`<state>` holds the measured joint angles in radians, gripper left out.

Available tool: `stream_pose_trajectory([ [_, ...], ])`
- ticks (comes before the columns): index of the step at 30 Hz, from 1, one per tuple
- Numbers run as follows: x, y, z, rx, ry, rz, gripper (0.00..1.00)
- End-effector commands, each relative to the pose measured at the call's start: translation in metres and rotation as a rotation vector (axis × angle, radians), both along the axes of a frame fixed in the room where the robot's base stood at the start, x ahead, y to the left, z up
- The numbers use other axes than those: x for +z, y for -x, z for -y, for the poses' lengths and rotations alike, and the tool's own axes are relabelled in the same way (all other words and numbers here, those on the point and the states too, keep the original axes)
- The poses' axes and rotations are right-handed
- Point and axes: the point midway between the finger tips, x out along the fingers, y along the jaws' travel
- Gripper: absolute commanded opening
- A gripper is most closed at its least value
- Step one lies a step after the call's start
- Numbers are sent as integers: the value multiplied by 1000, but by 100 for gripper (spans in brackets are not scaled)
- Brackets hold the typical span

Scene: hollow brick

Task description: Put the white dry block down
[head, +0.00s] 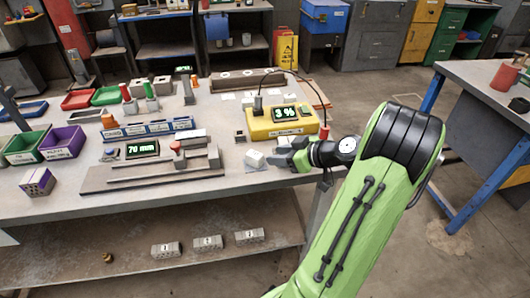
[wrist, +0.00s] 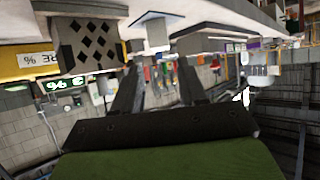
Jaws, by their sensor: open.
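The white block (head: 254,158) stands on a thin pale pad (head: 258,168) near the front edge of the bench, in front of the yellow meter. It also shows in the wrist view (wrist: 156,34), against the pad (wrist: 158,18); that view is upside down. My gripper (head: 285,157) is just right of the block in the head view, low over the bench. In the wrist view my gripper's fingers (wrist: 157,78) are apart with nothing held between them, and the block lies beyond the tips. The small head view does not show whether a finger touches it.
The yellow meter (head: 282,121) reads 3 %. A grey brick with diamond holes (wrist: 90,42) is close by in the wrist view. A grey fixture (head: 155,172) and a 70 mm display (head: 142,149) lie left. Several bins and tools fill the bench's left side.

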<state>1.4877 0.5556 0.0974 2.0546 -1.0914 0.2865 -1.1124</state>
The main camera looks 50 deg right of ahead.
Motion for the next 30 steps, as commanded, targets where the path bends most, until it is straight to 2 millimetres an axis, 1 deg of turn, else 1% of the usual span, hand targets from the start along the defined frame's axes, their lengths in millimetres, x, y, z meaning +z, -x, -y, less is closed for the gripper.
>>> stream_pose_trajectory([
  [1, 9, 11, 3, -4, 1, 0, 42],
  [3, 16, 24, 5, -4, 0, 0, 42],
  [6, 22, 37, 7, -1, 0, 0, 42],
  [11, 25, 43, 8, 1, -1, 1, 42],
  [14, 26, 38, 1, 15, 0, -17, 42],
  [17, 31, 17, -32, 70, -6, -114, 42],
  [18, 34, 8, -54, 97, -6, -174, 42],
  [20, 39, -3, -90, 126, 0, -276, 42],
  [21, 42, -6, -115, 137, 9, -341, 42],
  [23, 48, -6, -151, 136, 30, -431, 42],
  [24, 53, -2, -175, 128, 50, -484, 42],
  [26, 61, 10, -209, 104, 80, -548, 42],
  [27, 66, 21, -230, 77, 99, -580, 42],
  [29, 74, 43, -256, 29, 122, -605, 42],
  [30, 79, 59, -269, -8, 128, -610, 42],
])
